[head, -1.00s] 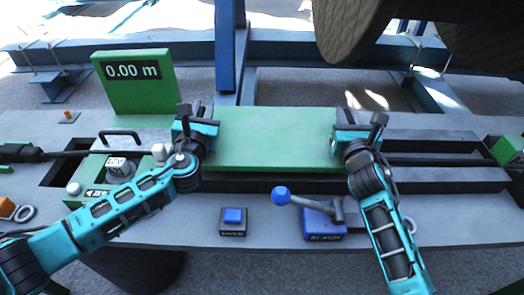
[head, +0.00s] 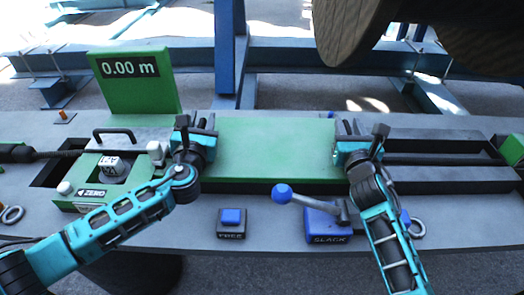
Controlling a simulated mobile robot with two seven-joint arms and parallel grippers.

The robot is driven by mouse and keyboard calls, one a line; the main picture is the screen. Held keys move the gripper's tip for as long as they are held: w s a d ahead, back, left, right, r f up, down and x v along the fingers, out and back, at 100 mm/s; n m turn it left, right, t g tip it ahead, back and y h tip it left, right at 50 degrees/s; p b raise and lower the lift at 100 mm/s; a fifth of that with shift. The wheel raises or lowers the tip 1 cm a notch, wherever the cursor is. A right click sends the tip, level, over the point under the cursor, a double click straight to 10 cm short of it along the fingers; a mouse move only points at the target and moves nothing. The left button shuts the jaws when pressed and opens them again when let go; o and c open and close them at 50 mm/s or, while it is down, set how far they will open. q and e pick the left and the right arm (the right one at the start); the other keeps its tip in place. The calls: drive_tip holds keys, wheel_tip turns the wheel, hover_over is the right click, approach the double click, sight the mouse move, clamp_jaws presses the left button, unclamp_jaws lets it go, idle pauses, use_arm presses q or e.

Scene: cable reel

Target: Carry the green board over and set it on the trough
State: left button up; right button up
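The green board (head: 265,148) is a flat rectangular panel in the middle of the head view. My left gripper (head: 198,130) is at its left edge and my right gripper (head: 345,138) is at its right edge; both appear closed on the edges, though the fingertips are partly hidden. The board lies level over the middle of the trough (head: 440,160), a long dark slot with grey rails that shows to the right. Whether the board touches the trough cannot be told.
A green display reading 0.00 m (head: 133,80) stands back left, above a green counter unit (head: 110,170) with a ZERO label. In front are a blue button box (head: 231,222) and a SLACK lever box (head: 325,222). A large reel (head: 360,25) hangs over the back right.

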use_arm(q)
drive_tip(key=shift+o, duration=0.7)
drive_tip(key=shift+d, duration=0.1)
use_arm(e)
drive_tip(key=shift+o, duration=0.7)
drive_tip(key=shift+a, duration=0.1)
use_arm(q)
drive_tip(key=shift+s+d, duration=0.1)
drive_tip(key=shift+s, duration=0.1)
drive_tip(key=s, duration=1.1)
drive_tip(key=shift+s+d, duration=0.2)
use_arm(e)
drive_tip(key=shift+a, duration=0.1)
use_arm(q)
drive_tip(key=shift+s, duration=0.1)
use_arm(e)
drive_tip(key=s, duration=1.2)
drive_tip(key=shift+d, duration=0.3)
